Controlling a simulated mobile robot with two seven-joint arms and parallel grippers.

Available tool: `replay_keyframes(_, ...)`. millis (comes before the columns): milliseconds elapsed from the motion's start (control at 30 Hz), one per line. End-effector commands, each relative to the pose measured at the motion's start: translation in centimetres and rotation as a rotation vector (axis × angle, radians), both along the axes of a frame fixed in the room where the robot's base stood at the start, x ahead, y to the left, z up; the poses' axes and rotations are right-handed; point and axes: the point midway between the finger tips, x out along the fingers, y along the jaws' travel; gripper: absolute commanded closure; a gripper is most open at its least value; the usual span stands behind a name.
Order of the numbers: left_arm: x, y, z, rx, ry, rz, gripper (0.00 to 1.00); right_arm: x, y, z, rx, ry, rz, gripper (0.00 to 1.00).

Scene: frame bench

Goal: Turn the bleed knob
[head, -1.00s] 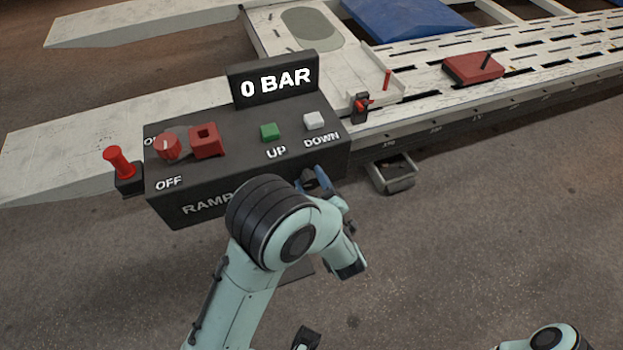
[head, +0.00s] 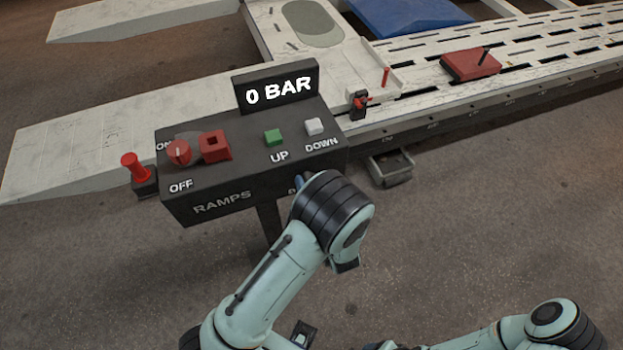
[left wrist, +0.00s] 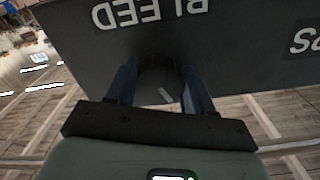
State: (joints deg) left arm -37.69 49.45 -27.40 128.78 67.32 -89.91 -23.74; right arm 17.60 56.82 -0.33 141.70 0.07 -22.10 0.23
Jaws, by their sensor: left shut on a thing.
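The dark bleed knob (left wrist: 158,82) is on the front face of the black control box (head: 250,160), beside the upside-down BLEED lettering in the left wrist view. It has a pale mark. My left gripper (left wrist: 160,74) has its blue fingers on either side of the knob and is shut on it. In the head view my left wrist hides the knob and most of its label; only a bit of blue finger (head: 299,182) shows. My right gripper is not in view.
The box top carries a red round switch (head: 178,152), a red block (head: 214,145), a green UP button (head: 273,137) and a white DOWN button (head: 314,127). The display (head: 277,88) reads 0 BAR. A red lever (head: 133,166) stands left. A grey tray (head: 391,168) is right.

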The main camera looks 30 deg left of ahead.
Motion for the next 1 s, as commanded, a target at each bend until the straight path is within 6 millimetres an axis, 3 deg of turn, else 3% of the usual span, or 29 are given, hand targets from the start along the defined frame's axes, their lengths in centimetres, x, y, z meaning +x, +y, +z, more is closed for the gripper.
replay_keyframes(400,-0.1,0.0,0.1,0.206,0.247,-0.001,0.78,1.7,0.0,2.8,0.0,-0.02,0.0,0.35)
replay_keyframes(1000,-0.2,0.0,-0.1,0.29,0.348,-0.001,0.79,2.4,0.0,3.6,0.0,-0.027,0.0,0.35)
